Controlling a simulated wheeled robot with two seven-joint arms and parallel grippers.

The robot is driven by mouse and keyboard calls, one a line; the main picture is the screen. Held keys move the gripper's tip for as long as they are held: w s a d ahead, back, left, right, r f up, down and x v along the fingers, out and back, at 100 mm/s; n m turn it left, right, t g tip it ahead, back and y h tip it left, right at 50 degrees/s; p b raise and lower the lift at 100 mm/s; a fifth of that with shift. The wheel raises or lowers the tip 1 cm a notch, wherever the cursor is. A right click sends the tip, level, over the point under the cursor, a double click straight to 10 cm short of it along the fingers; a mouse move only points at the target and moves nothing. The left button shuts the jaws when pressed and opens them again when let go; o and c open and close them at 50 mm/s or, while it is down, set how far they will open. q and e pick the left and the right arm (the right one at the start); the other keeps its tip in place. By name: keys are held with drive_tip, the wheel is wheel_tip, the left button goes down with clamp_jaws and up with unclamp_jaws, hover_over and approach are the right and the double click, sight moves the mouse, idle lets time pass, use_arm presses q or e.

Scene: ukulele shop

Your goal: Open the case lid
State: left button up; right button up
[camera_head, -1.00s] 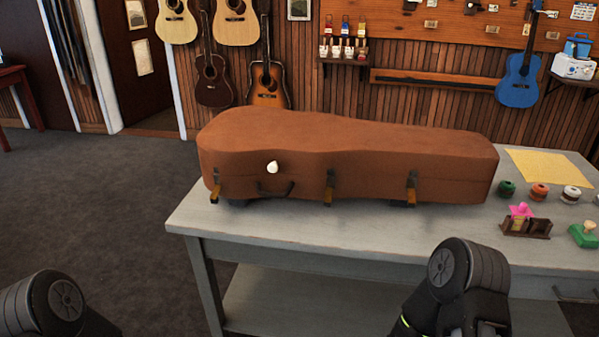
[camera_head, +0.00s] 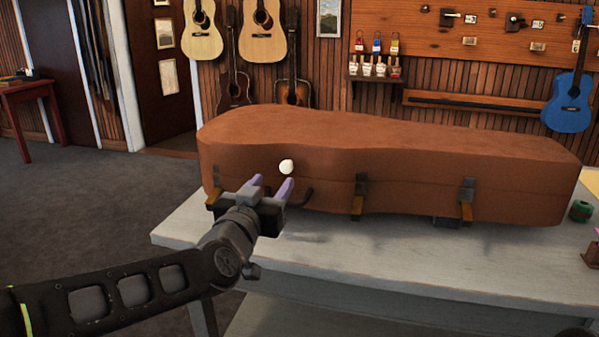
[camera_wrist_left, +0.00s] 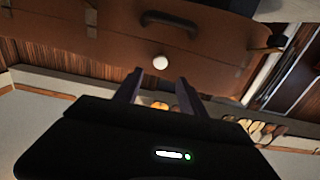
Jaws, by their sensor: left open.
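The brown instrument case (camera_head: 390,165) lies closed on the grey table, and it also fills the upper part of the left wrist view (camera_wrist_left: 210,55). Latches (camera_head: 358,197) hang along the front, and a dark handle (camera_wrist_left: 170,22) is seen near the knob. My left gripper (camera_head: 270,186) is open in front of the case, its purple fingers pointing at the knob area. My right gripper is out of view.
The grey table (camera_head: 400,262) has bare room in front of the case. A green spool (camera_head: 581,210) stands at the right end. Guitars (camera_head: 262,30) and a blue ukulele (camera_head: 570,100) hang on the wall behind.

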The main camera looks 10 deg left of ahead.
sight(285, 168)
use_arm(q)
drive_tip(key=w, duration=0.7)
drive_tip(key=shift+w+d+f+b, duration=0.15)
drive_tip(key=shift+w+d+b, duration=0.1)
drive_tip(key=shift+w+b, duration=0.15)
drive_tip(key=shift+c, duration=0.3)
clamp_jaws()
idle(1.1)
